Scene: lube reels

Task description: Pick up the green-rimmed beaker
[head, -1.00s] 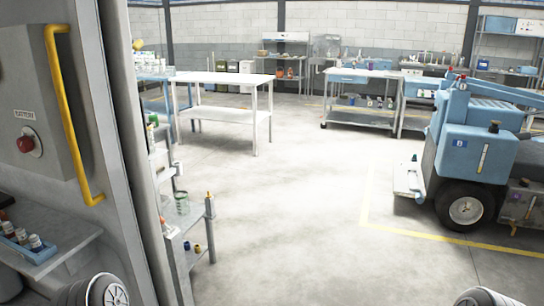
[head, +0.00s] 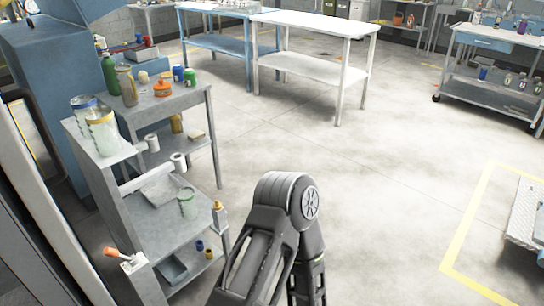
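The green-rimmed beaker (head: 187,203) is a clear vessel with a green tint, standing upright on the middle shelf of a grey stepped rack in the left half of the head view. It is near the shelf's right side, beside a small bottle with an orange-yellow top (head: 218,214). A dark arm link of mine rises at the bottom centre, to the right of the rack and apart from the beaker. Neither of my grippers is in view.
A blue-rimmed jar (head: 84,108) and a yellow-rimmed jar (head: 103,131) stand on the rack's higher left ledge. Bottles and an orange container (head: 162,88) stand on a grey table (head: 190,98) behind.

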